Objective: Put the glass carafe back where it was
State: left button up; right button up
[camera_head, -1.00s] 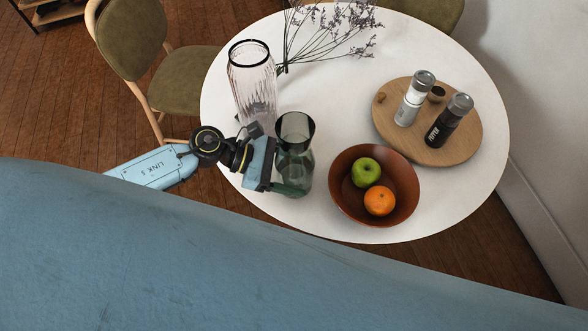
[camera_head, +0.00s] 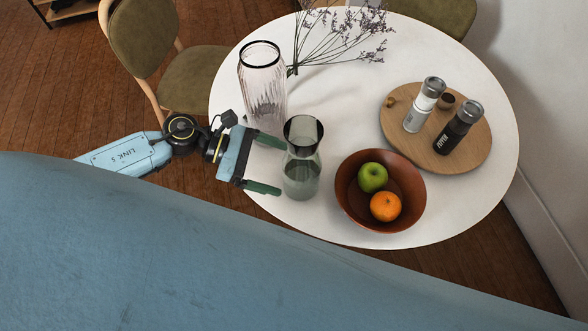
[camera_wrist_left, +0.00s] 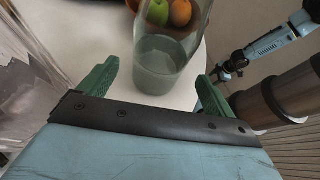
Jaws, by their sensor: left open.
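The glass carafe (camera_head: 302,172) is grey-green, clear glass with a wide flared mouth and some liquid in its lower part. It stands upright on the white round table (camera_head: 350,100), near the table's left front edge. My left gripper (camera_head: 274,166) is open, just left of the carafe, with its green fingers pointing toward it. In the left wrist view the carafe (camera_wrist_left: 162,62) stands ahead of the open green fingers (camera_wrist_left: 158,88), with nothing held between them.
A ribbed clear vase (camera_head: 264,90) stands behind the carafe, by dried lavender stems (camera_head: 335,40). A brown bowl (camera_head: 415,215) with a green apple and an orange is right of the carafe. A round wooden board (camera_head: 465,155) holds two grinders.

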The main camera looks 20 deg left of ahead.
pick_arm(q)
jog(key=shift+v, duration=2.75)
